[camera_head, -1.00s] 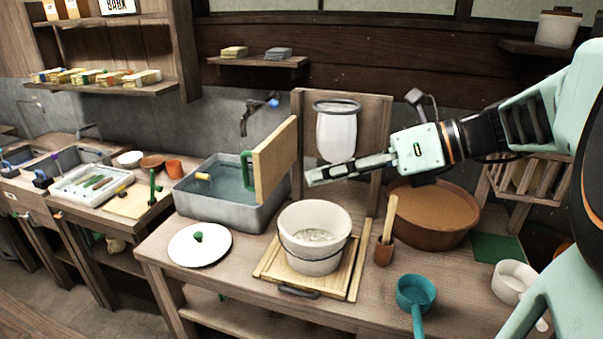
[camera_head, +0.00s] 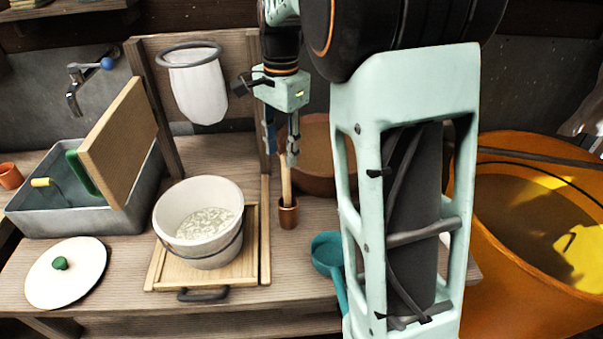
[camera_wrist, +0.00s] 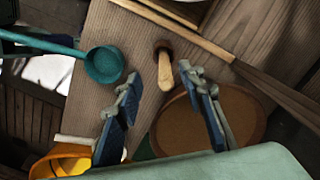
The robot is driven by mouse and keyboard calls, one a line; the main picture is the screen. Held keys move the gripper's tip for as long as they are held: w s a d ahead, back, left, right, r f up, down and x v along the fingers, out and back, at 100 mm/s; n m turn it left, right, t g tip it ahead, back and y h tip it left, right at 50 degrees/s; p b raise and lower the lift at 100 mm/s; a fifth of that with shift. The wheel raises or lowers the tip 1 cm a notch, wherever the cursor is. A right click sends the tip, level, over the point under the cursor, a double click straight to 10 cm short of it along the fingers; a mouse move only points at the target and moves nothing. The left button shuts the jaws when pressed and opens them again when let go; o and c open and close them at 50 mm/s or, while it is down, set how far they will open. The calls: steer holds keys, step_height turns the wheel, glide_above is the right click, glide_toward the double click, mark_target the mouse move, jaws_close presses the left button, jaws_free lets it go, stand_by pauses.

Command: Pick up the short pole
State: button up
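The short pole (camera_head: 286,178) is a light wooden stick standing nearly upright in a small brown cup (camera_head: 288,214) on the wooden table. My gripper (camera_head: 282,142) points down just above the cup, at the pole's upper part. In the wrist view the pole (camera_wrist: 165,72) shows end-on between the two spread fingers of my gripper (camera_wrist: 160,78), with a gap on both sides. The fingers are open and hold nothing. The cup's rim (camera_wrist: 163,46) shows beyond the pole.
A longer pole (camera_head: 265,235) lies beside a wooden tray (camera_head: 160,272) carrying a white bucket (camera_head: 198,225). A teal ladle (camera_head: 326,255) lies right of the cup. A brown basin (camera_head: 318,180) stands behind it, and a large orange tub (camera_head: 520,285) at right.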

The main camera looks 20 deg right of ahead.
mark_target(286, 181)
steer(key=shift+w+d+f+n, duration=0.15)
steer(key=shift+w+d+n, duration=0.05)
steer(key=shift+w, duration=0.15)
steer(key=shift+w+d+f+n, duration=0.15)
steer(key=shift+w+n, duration=0.05)
steer(key=shift+w, duration=0.15)
step_height(286, 181, down, 10)
steer(key=shift+s+d+f, duration=0.15)
steer(key=shift+f, duration=0.1)
jaws_close()
